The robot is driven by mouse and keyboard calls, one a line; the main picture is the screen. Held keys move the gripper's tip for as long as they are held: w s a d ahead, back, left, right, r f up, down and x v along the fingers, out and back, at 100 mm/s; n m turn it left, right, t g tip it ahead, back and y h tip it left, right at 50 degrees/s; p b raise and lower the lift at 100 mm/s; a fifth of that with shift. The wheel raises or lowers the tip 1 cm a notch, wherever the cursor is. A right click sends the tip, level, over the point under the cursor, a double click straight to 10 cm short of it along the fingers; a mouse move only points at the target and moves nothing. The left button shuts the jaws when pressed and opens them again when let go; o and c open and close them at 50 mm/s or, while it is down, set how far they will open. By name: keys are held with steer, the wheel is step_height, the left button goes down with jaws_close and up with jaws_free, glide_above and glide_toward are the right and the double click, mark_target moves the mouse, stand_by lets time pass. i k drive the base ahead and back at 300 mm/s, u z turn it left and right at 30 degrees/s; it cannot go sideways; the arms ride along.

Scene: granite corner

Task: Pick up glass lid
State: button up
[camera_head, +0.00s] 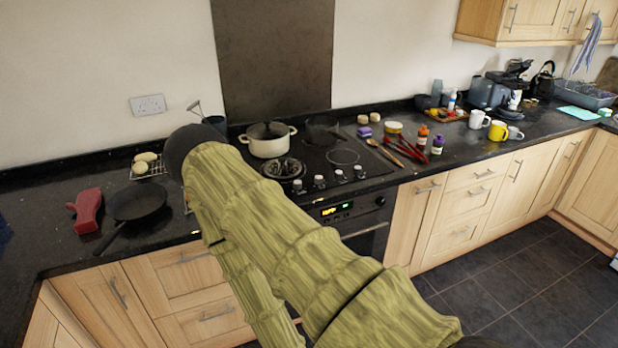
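A round, dark, see-through-looking disc with a pale rim (284,168) lies at the front left of the hob. It may be the glass lid, but I cannot be sure at this size. My arm, in a yellow-green ribbed sleeve, reaches from the bottom right up to the left and ends in a dark rounded joint left of the hob. My gripper is hidden behind the arm, so its fingers and anything in them cannot be seen. The counter behind the arm is partly covered.
A cream pot (268,139) stands on the black hob (318,165), behind the disc. A black frying pan (136,203) and a red object (87,211) lie left of my arm. Red utensils (410,149), bottles and mugs (497,131) stand to the right.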

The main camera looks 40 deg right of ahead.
mark_target(281, 167)
steer(key=k, duration=1)
steer(key=z, duration=0.75)
steer(key=i, duration=1.65)
